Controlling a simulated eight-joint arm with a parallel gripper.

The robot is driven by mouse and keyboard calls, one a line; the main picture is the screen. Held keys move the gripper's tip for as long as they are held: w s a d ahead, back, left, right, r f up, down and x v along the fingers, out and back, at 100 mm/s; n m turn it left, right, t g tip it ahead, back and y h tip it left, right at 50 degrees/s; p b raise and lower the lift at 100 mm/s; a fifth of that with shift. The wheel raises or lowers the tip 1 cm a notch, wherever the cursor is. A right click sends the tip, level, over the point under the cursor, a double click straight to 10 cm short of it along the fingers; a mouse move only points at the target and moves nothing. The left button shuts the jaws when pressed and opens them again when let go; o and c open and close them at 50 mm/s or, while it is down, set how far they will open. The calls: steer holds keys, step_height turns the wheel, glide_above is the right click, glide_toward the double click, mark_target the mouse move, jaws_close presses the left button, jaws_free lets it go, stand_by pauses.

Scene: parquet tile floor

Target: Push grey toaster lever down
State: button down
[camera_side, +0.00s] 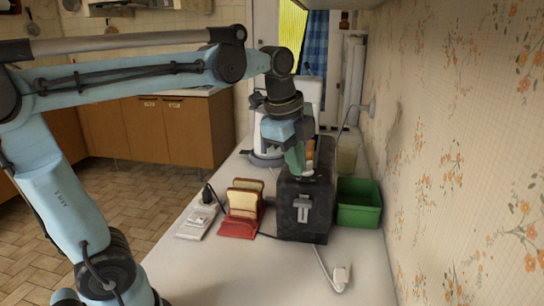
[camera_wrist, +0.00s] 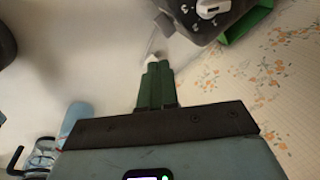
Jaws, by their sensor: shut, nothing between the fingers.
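The toaster (camera_side: 290,226) is a dark grey, worn box standing on the white counter. My gripper (camera_side: 297,172) has green fingers, shut and empty, and overlaps the toaster's upper left in the side view. In the wrist view my gripper (camera_wrist: 154,66) points up, left of and below the toaster, with a visible gap. The exact depth is unclear.
A green bin (camera_side: 358,211) stands right of the toaster, near the papered wall. Left are bread slices in a red rack (camera_side: 238,228) and a power strip (camera_side: 196,222). The counter's near part is mostly clear.

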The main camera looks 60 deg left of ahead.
mark_target(303, 202)
steer(key=w+a+r+m+g, duration=0.25)
steer(key=w+r+m, duration=0.2)
steer(key=m, duration=0.75)
steer(key=shift+g, duration=0.35)
step_height(303, 202, down, 14)
steer(key=shift+s+d+r, duration=0.1)
steer(key=shift+r, duration=0.05)
steer(key=shift+f, duration=1.6)
